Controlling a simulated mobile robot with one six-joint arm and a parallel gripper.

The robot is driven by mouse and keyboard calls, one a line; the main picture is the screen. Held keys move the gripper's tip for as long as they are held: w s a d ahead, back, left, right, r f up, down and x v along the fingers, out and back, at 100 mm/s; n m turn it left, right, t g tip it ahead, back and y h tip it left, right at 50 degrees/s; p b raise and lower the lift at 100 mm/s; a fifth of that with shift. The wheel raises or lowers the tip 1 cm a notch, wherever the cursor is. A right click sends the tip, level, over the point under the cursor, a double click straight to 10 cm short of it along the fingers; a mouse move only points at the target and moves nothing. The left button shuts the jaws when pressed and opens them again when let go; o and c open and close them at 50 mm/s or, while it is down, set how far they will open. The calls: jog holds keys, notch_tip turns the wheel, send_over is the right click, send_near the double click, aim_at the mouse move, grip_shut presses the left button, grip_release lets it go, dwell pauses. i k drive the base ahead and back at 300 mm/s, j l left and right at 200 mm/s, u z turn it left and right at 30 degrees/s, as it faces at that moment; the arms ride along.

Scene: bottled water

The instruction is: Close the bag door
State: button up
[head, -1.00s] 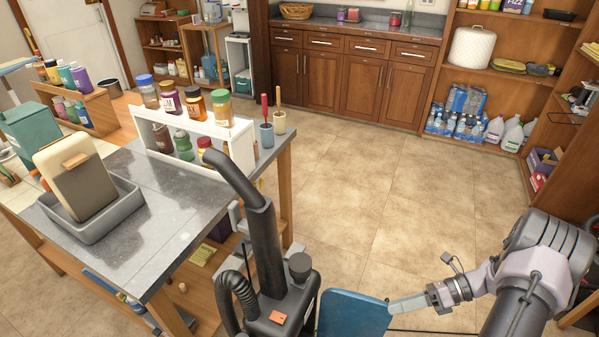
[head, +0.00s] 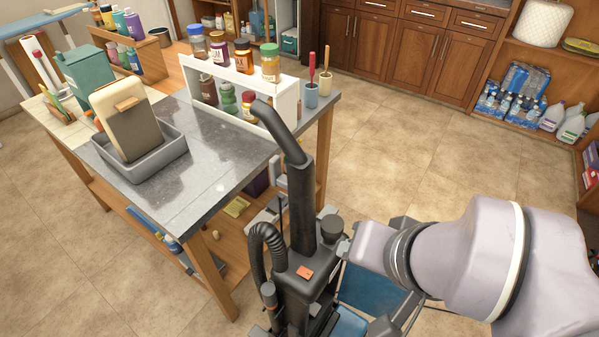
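A black upright vacuum-like machine (head: 303,270) with a curved pipe and a ribbed hose stands in front of the workbench. Blue flat surfaces (head: 370,290) show low at its right side, with a lighter blue edge below them and dark parts around them. I take this blue panel for the bag door; how far it stands open cannot be told. My arm (head: 455,255) reaches in from the right, and its wrist end covers the area just right of the machine and part of the blue panel. My gripper cannot be made out behind the arm, nor can any contact.
Wooden cabinets (head: 400,50) line the back. Tiled floor (head: 440,165) is clear between them and my arm.

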aim_at(376, 295)
jog(key=k+l+u, duration=0.1)
jog(key=l+u, duration=0.4)
jog(key=l, duration=0.25)
jog(key=i+l+u, duration=0.15)
jog(key=l+u, duration=0.65)
jog(key=l, duration=0.15)
jog(key=i+l+u, duration=0.1)
jog(key=l+u, duration=0.3)
jog(key=l, duration=0.15)
jog(key=k+l+u, duration=0.1)
jog(key=l+u, duration=0.3)
jog(key=k+l+u, duration=0.15)
jog(key=l+u, duration=0.25)
jog(key=l, duration=0.15)
jog(key=k+l+u, duration=0.2)
jog(key=l+u, duration=0.2)
jog(key=k+l+u, duration=0.25)
jog(key=l+u, duration=0.15)
jog(key=l, duration=0.1)
